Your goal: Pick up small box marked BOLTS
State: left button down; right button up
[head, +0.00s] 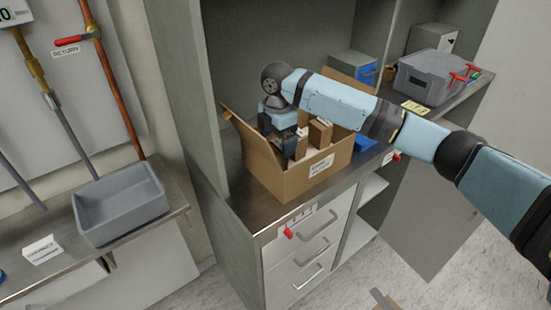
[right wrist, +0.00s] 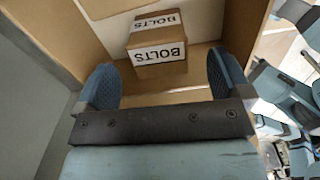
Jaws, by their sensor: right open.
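In the right wrist view, a small brown box (right wrist: 158,58) has white BOLTS labels on its top and side. It sits inside a larger open cardboard box (right wrist: 205,18). My right gripper (right wrist: 160,78) is open, one blue finger at each side of the picture, with the small box ahead between them and apart from both. In the head view, my right gripper (head: 284,145) points down into the open cardboard box (head: 290,178). Small brown boxes (head: 320,133) show beside it there; their markings are unreadable, and the gripper partly hides the inside. My left gripper is not in view.
The cardboard box stands on a cabinet counter, with a cabinet side panel (head: 185,90) close at its left. A grey toolbox (head: 432,75) and a blue-fronted box (head: 352,66) stand to the right. A grey bin (head: 120,205) sits on the left bench.

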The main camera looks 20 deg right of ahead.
aim_at(277, 146)
notch_tip(277, 146, down, 5)
jog(key=shift+w, duration=0.1)
jog(key=c, duration=1.1)
